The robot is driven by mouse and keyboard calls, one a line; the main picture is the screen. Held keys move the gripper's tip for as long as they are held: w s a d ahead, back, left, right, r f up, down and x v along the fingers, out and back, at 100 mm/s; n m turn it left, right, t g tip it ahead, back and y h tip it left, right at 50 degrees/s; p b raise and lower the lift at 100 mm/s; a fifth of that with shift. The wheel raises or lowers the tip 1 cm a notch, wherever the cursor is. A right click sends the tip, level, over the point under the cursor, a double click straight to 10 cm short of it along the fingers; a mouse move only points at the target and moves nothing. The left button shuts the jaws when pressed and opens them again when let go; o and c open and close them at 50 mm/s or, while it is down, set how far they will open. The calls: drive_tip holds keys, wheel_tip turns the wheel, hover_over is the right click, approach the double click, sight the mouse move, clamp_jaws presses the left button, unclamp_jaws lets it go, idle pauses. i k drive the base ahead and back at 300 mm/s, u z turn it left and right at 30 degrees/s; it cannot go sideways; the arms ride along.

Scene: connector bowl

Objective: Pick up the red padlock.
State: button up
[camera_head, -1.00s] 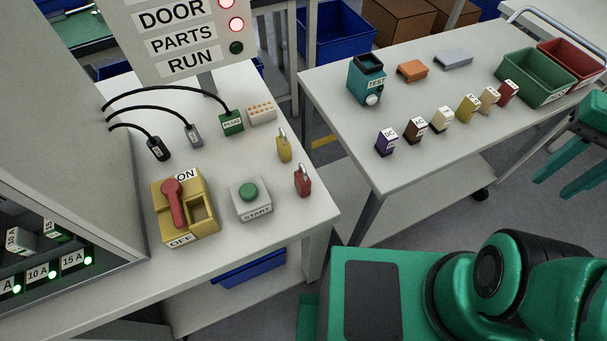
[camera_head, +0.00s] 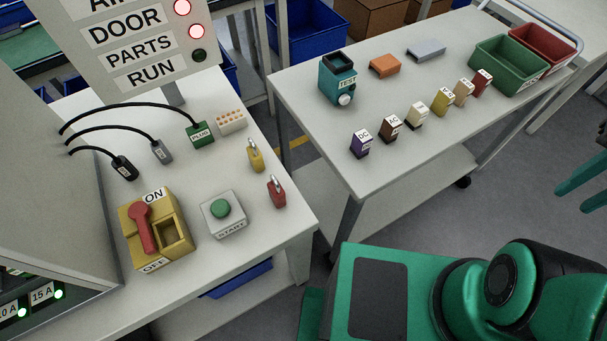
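The red padlock (camera_head: 277,193) stands near the right edge of the left table (camera_head: 228,265), its metal shackle up. A yellow padlock (camera_head: 255,155) stands just behind it. To its left is a grey box with a green START button (camera_head: 222,213). My gripper is outside the head view; only green and black parts of my own body show at the lower right. Nothing touches the red padlock.
A yellow switch box with a red lever (camera_head: 145,228) sits at the table's front left. Cabled plugs, including a green one (camera_head: 200,134), lie behind. A right-hand table (camera_head: 375,185) holds a teal tester (camera_head: 338,80), several small blocks and two bins (camera_head: 508,65). A gap separates the tables.

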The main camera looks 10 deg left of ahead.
sight(277, 195)
drive_tip(key=z, duration=0.9)
drive_tip(key=k, duration=2.55)
drive_tip(key=u, duration=0.55)
drive_tip(key=i, duration=1)
drive_tip(key=z, duration=0.05)
